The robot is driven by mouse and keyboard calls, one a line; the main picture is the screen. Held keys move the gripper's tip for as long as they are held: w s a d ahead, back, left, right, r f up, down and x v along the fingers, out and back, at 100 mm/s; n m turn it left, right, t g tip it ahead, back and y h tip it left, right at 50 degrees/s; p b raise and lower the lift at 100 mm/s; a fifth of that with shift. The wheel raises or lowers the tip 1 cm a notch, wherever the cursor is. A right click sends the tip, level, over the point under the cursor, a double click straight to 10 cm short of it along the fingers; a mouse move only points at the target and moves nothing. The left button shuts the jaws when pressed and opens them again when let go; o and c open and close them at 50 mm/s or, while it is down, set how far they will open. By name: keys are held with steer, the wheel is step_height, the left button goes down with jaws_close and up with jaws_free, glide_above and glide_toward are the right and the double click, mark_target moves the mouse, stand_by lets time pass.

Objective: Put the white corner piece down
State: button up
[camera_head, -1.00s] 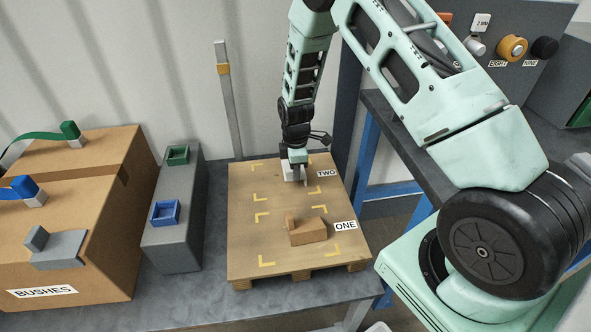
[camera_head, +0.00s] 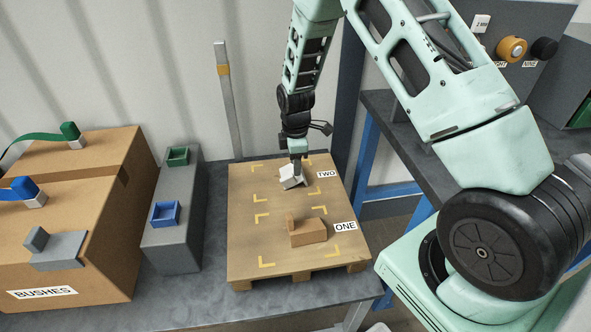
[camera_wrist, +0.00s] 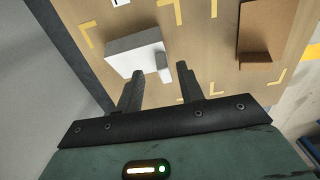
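The white corner piece (camera_head: 289,182) is on the wooden pallet (camera_head: 243,228), within the yellow corner marks beside the label TWO (camera_head: 327,174). It sits at an angle to the marks. In the wrist view the piece (camera_wrist: 130,53) shows a broad white block with a small grey-white upright part. My gripper (camera_head: 298,178) is right at the piece, pointing down. In the wrist view its two fingers (camera_wrist: 160,72) stand apart, with the small upright part showing near the gap between their tips. No grip on the piece is visible.
A brown corner piece (camera_head: 308,232) stands beside label ONE (camera_head: 345,226), toward the pallet's front. Left of the pallet is a grey block (camera_head: 172,236) with green and blue square trays. A cardboard box (camera_head: 95,265) marked BUSHES is farther left. A grey post (camera_head: 228,110) rises behind.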

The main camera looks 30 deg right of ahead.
step_height(320, 180, up, 8)
steer(key=s+a+r+m+y, duration=0.1)
steer(key=s+a+r, duration=0.4)
steer(key=a, duration=0.3)
steer(key=s+a+r+m, duration=0.1)
steer(key=s+a+r, duration=0.4)
steer(key=a, duration=0.2)
steer(key=s+a+r+m, duration=0.2)
steer(key=s+a, duration=0.1)
steer(key=s, duration=0.7)
steer(key=s+a+r+m, duration=0.1)
steer(key=s+a+r, duration=0.1)
steer(key=s, duration=0.9)
steer(key=shift+s+a+r+m, duration=0.25)
steer(key=shift+a+r+m, duration=0.15)
steer(key=shift+a, duration=0.2)
step_height(320, 180, up, 7)
steer(key=p, duration=0.7)
steer(key=shift+r, duration=0.1)
